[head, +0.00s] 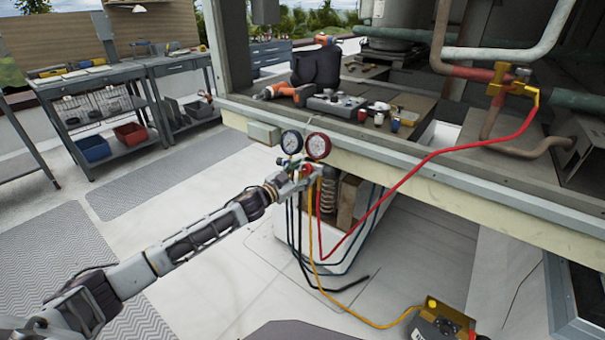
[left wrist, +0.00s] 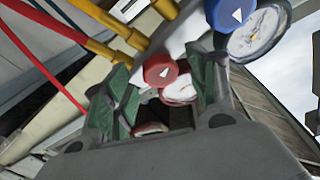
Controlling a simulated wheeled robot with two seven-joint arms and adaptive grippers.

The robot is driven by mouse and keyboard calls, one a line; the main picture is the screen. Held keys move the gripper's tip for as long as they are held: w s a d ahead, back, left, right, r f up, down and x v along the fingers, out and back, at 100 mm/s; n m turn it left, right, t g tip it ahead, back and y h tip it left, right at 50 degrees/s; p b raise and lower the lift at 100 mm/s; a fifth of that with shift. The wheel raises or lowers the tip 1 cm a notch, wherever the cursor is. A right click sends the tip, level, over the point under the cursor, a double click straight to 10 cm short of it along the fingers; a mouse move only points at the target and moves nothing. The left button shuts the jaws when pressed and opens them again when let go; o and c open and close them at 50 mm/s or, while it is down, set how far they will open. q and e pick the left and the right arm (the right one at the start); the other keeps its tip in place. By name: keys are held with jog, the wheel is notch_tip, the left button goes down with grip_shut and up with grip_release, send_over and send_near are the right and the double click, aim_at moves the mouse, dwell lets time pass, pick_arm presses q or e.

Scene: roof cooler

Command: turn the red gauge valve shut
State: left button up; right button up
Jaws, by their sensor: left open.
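The red gauge valve (left wrist: 160,71) is a round red knob with a white arrow mark. In the left wrist view it sits between the two open fingers of my left gripper (left wrist: 158,95). I cannot tell whether either finger touches it. In the head view my left gripper (head: 297,176) is at the gauge set, just below the red-rimmed gauge (head: 319,146) and the blue-rimmed gauge (head: 291,142). There the gripper partly covers the red knob. The blue knob (left wrist: 231,12) shows at the top of the left wrist view. My right gripper is not in view.
A red hose (head: 440,153) runs from the gauge set to brass fittings at the right. A yellow hose (head: 335,301) runs down to a device on the floor. Dark hoses hang below. The ledge (head: 410,165) behind the gauges holds tools and a black bag (head: 317,68).

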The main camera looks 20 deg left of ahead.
pick_arm(q)
jog(key=shift+c, duration=0.6)
jog(key=c, duration=0.9)
